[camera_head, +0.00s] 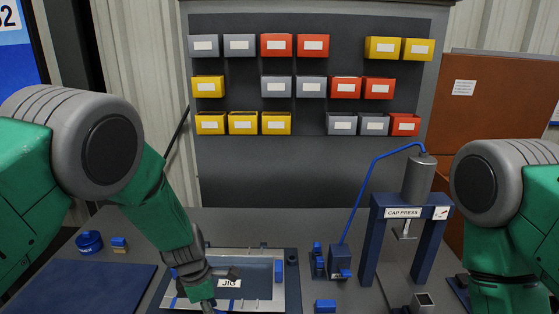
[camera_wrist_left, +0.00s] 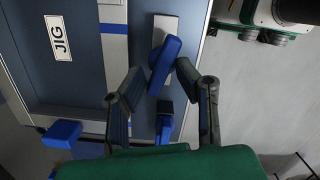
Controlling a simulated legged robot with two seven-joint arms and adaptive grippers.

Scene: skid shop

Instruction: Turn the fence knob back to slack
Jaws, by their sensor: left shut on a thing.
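The fence knob (camera_wrist_left: 166,60) is a blue bar-shaped handle on a pale strip at the edge of the jig (camera_wrist_left: 83,75); in the left wrist view it stands at a slant. My left gripper (camera_wrist_left: 160,72) has its two dark fingers on either side of the knob and is shut on it. In the head view the left gripper (camera_head: 203,300) reaches down at the front left of the jig (camera_head: 292,285), and the knob is hidden behind it. My right arm comes in at the right edge, but its gripper is not in view.
A blue cap press (camera_head: 374,240) stands right of the jig, with a blue hose. A small blue block (camera_head: 325,306) lies at the front. A blue mat (camera_head: 85,290) and a round blue tin (camera_head: 89,242) are at the left. Bins hang on the back panel (camera_head: 315,180).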

